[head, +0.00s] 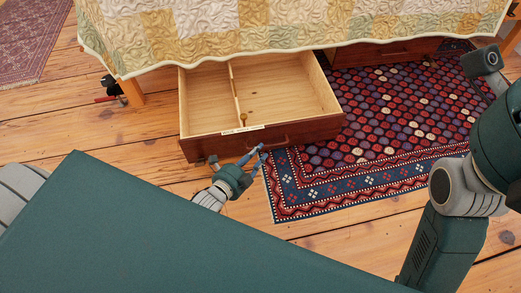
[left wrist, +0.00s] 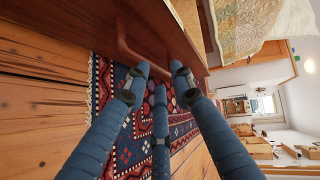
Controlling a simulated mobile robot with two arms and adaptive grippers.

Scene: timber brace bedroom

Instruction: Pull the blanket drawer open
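The blanket drawer (head: 190,142) stands pulled out from under the bed, showing a pale wooden inside with a divider and a small knob-like piece. A white label (head: 242,130) is on its front top edge. Its reddish-brown bar handle (head: 277,141) is on the front; it also shows in the left wrist view (left wrist: 124,42). My left gripper (head: 245,158) is low in front of the drawer, its blue fingers spread and nothing held between them. In the left wrist view the fingertips (left wrist: 160,72) are close beside the handle; contact is unclear. My right gripper is not visible.
A quilted bed (head: 290,25) overhangs the drawer. A second drawer (head: 385,52) sits shut under it to the right. A patterned rug (head: 390,120) lies right of and before the open drawer.

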